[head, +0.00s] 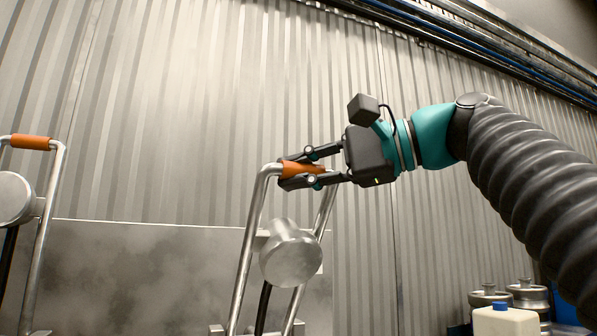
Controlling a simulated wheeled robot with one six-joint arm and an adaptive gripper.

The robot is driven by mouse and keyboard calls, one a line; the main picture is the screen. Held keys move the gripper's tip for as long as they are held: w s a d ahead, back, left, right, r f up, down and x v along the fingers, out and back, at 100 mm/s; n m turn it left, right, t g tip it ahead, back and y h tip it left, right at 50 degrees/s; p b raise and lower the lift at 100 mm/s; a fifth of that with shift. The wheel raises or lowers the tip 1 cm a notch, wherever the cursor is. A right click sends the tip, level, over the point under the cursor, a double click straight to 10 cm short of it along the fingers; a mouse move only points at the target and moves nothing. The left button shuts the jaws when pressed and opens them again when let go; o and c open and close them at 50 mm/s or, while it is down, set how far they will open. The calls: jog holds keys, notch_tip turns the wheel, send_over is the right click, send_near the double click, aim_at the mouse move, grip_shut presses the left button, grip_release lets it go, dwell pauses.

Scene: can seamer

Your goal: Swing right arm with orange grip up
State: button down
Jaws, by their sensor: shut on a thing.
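The right arm (246,250) is a bent metal tube frame with an orange grip (290,169) across its top. It stands up, leaning a little to the right, in the middle of the head view. My gripper (296,168) comes from the right and is shut on the orange grip, with its dark fingers around it. The fingers hide part of the grip. A round metal drum (290,256) sits between the tubes. A second tube arm (45,220) with its own orange grip (30,142) stands upright at the left edge.
A corrugated metal wall (150,120) and a flat metal panel (130,270) are behind. Dark pipes and blue cables (480,50) run along the top right. A white container with a blue cap (505,320) and metal canisters (528,296) are at lower right.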

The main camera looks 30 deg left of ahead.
jog(key=c, duration=1.1)
grip_release()
jog(key=shift+w, duration=0.1)
jog(key=w+d+r, duration=0.1)
jog(key=d, duration=1.1)
jog(key=shift+r, duration=0.25)
jog(key=shift+a, duration=0.1)
